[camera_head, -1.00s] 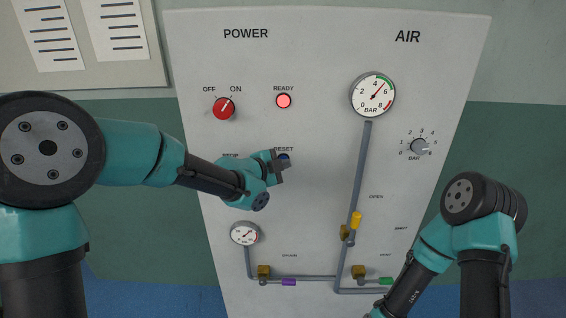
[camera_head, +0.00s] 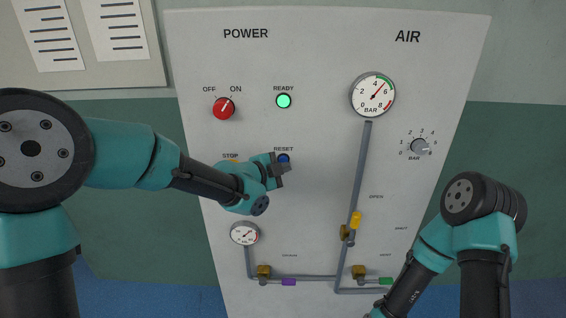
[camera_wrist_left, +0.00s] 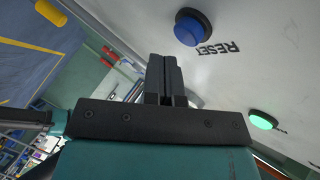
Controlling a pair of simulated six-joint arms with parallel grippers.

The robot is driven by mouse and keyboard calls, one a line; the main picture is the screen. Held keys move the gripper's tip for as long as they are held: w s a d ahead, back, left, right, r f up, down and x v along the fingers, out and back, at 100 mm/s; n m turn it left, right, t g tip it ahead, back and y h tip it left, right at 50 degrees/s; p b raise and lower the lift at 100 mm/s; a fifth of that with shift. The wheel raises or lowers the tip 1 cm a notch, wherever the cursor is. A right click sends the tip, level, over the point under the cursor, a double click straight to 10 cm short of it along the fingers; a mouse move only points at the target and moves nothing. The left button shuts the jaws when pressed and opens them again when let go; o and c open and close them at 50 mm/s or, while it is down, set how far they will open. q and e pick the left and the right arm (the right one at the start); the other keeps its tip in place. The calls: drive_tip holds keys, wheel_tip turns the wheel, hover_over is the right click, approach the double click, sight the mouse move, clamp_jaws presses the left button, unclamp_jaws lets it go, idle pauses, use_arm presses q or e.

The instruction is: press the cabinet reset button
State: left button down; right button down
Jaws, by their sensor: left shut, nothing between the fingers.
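The blue reset button (camera_head: 284,158) sits on the grey cabinet panel (camera_head: 320,200) under the RESET label. It also shows large in the left wrist view (camera_wrist_left: 188,28), with its whole face clear. My left gripper (camera_head: 284,173) is shut and empty, just below the button in the head view. In the left wrist view its fingers (camera_wrist_left: 164,75) are together and stand apart from the button. The READY lamp (camera_head: 284,101) above is lit green, and it shows green in the left wrist view (camera_wrist_left: 262,120). My right arm is at the lower right, its gripper out of view.
The red power knob (camera_head: 224,108) is at upper left, pointing toward ON. A large gauge (camera_head: 373,95), a small gauge (camera_head: 245,233), a pressure knob (camera_head: 419,147) and a yellow-handled valve (camera_head: 355,221) are on the panel. The STOP control is mostly hidden behind my left arm.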

use_arm(q)
drive_tip(key=s, duration=0.6)
idle(0.5)
drive_tip(key=shift+d, duration=0.1)
drive_tip(key=s+a+f+n+g+y, duration=0.15)
drive_tip(key=a+f+n, duration=0.25)
drive_tip(key=f, duration=0.5)
drive_tip(key=s+a+f+n+g+y, duration=0.1)
drive_tip(key=a+f+n+y, duration=0.15)
drive_tip(key=f, duration=0.55)
drive_tip(key=s+a+f+n+g+y, duration=0.15)
drive_tip(key=a+f+n, duration=0.25)
drive_tip(key=f, duration=0.5)
drive_tip(key=s+a+f+n+g, duration=0.3)
drive_tip(key=s+a+f+n, duration=0.1)
drive_tip(key=s+f, duration=0.5)
drive_tip(key=s+a+f+n+g+y, duration=0.1)
drive_tip(key=s+a+f+n+g, duration=0.2)
drive_tip(key=s+f, duration=0.7)
drive_tip(key=a+n, duration=0.2)
drive_tip(key=n, duration=0.2)
drive_tip(key=shift+s+f, duration=0.25)
drive_tip(key=shift+f, duration=0.15)
drive_tip(key=shift+n, duration=0.25)
